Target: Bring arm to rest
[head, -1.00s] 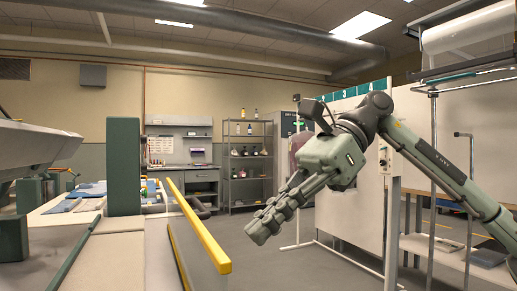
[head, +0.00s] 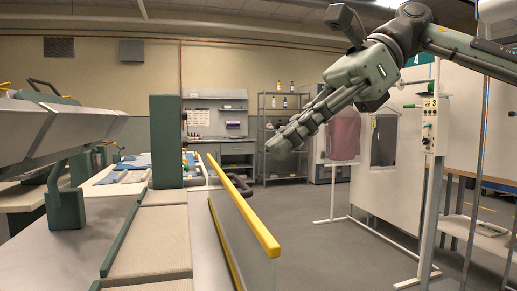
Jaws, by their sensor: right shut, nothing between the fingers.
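My right arm comes in from the upper right of the head view. Its gripper (head: 284,143) hangs in the air left of the garment rail, pointing down and to the left. Its fingers are closed together with nothing between them. It is clear of the pressing machine and the rail. My left gripper is not in this view.
A pressing machine with padded boards (head: 160,235) and a yellow-edged side panel (head: 245,220) fills the left. A rail with a pink garment (head: 343,136) and a dark garment (head: 383,140) stands to the right, near a control post (head: 430,140). Open grey floor (head: 330,255) lies between.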

